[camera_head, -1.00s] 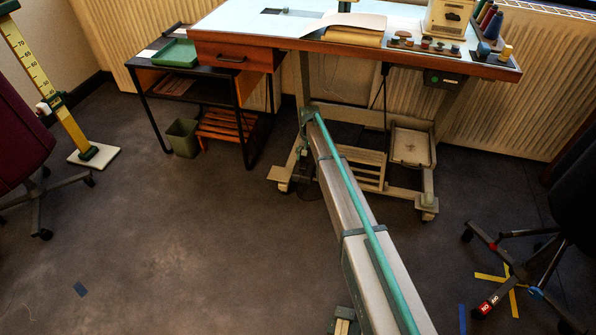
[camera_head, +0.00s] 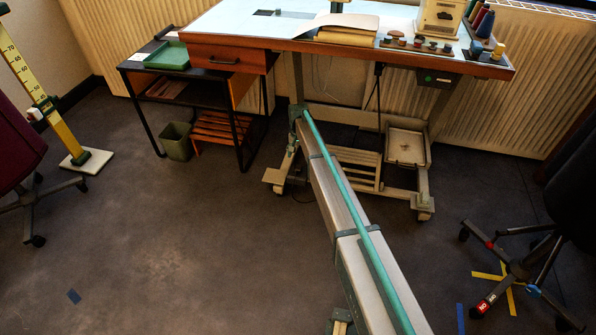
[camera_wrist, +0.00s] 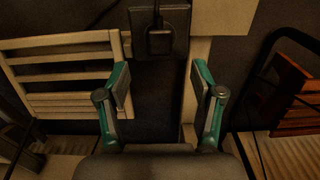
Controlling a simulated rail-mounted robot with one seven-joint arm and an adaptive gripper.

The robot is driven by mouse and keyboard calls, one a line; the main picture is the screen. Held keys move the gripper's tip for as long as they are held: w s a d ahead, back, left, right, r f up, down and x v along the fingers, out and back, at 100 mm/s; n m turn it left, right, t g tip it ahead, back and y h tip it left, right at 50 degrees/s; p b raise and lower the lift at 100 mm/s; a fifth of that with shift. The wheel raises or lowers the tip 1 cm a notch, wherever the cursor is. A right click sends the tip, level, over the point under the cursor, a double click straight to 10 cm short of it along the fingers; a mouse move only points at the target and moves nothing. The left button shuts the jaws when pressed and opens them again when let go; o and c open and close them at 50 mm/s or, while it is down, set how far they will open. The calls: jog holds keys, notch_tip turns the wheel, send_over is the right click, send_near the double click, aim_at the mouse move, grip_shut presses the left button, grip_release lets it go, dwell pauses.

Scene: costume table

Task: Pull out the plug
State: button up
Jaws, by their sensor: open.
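A dark plug (camera_wrist: 160,42) with a cord shows at the top centre of the wrist view, against a dark box-like plate (camera_wrist: 138,38). It appears seated there, but the contact is too dark to tell for sure. My gripper (camera_wrist: 162,76) is open, with its two green-padded fingers apart and nothing between them. The plug lies beyond the fingertips, roughly centred on the gap. In the head view my gripper (camera_head: 292,152) is small, at the end of my arm under the sewing table (camera_head: 400,52). The plug cannot be made out there.
A slatted pale rack (camera_head: 355,168) and a tray (camera_head: 406,147) sit low in the table's frame. A black chair (camera_head: 560,215) is right.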

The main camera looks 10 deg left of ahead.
aim_at(298, 167)
notch_tip(298, 167, down, 5)
jog(key=b, duration=0.3)
jog(key=shift+r, duration=0.2)
jog(key=shift+f+p, duration=0.3)
jog(key=shift+p, duration=0.2)
jog(key=shift+f, duration=1.35)
jog(key=shift+p, duration=1.05)
grip_shut()
jog(key=shift+r, duration=0.15)
jog(key=shift+r+p, duration=2.25)
jog(key=shift+r, duration=0.65)
